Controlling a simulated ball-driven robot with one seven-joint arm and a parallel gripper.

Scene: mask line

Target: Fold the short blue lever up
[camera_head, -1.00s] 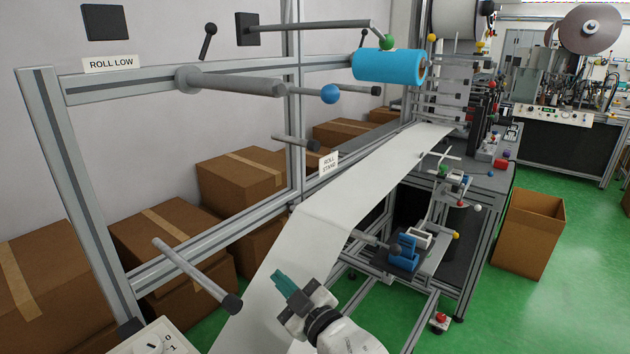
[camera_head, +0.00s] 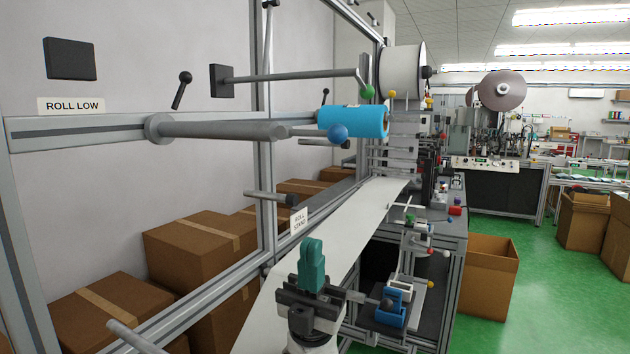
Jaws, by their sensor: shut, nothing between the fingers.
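The short blue lever (camera_head: 337,133) shows as a short grey rod with a blue ball on its tip. It sticks out to the right, about level, from the end of a thick grey roller bar (camera_head: 220,129) on the frame. My gripper (camera_head: 312,248) is at the lower middle, its teal fingers pointing up and closed together with nothing between them. It appears well below the blue ball and apart from it, in front of the white web.
A bright blue roll (camera_head: 355,122) appears just behind the ball. A longer arm with a green ball (camera_head: 368,91) hangs above. A white web (camera_head: 335,225) runs to the machine. Cardboard boxes (camera_head: 190,245) stand behind the frame. A small peg (camera_head: 270,198) juts out below the lever.

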